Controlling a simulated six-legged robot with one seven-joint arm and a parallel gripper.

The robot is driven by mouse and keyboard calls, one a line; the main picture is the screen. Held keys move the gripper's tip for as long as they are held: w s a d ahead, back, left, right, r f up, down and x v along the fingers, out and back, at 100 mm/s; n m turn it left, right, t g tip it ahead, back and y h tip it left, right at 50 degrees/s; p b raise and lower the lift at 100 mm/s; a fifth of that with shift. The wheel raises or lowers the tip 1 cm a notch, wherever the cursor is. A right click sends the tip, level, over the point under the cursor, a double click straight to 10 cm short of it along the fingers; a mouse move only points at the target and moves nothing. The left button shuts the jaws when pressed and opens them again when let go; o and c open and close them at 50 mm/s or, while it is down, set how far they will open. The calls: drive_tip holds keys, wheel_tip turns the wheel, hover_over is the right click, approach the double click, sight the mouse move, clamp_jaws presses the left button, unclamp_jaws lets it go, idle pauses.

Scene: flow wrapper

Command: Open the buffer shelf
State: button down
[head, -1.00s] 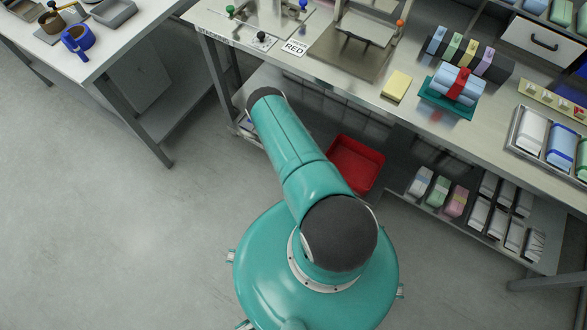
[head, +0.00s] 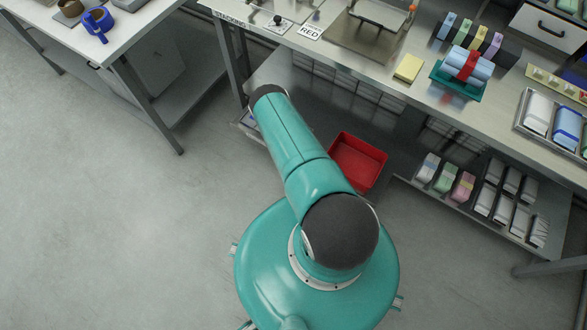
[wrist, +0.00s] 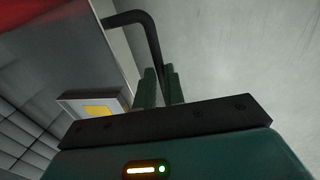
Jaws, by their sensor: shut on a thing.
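The buffer shelf, a grey metal pull-out shelf (head: 312,117), juts from under the steel bench in the head view. A red bin (head: 358,163) stands on it. In the wrist view the shelf's front (wrist: 100,68) is at the left, with a black bar handle (wrist: 138,19) reaching out from it. My gripper (wrist: 162,78) has its two dark green fingers shut on the handle bar. My arm hides the gripper and the handle in the head view.
The steel bench (head: 370,70) runs above the shelf. Wrapped packs (head: 445,177) lie on a lower rack to the right. The floor at left is clear.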

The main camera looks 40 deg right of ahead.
drive_tip(key=shift+w+d, duration=0.15)
drive_tip(key=c, duration=1.5)
unclamp_jaws()
drive_tip(key=r, duration=0.4)
drive_tip(key=a+r, duration=0.1)
drive_tip(key=r, duration=0.4)
drive_tip(key=s+a+r, duration=0.1)
drive_tip(key=r, duration=0.3)
drive_tip(key=shift+a+r, duration=0.25)
drive_tip(key=shift+r, duration=0.1)
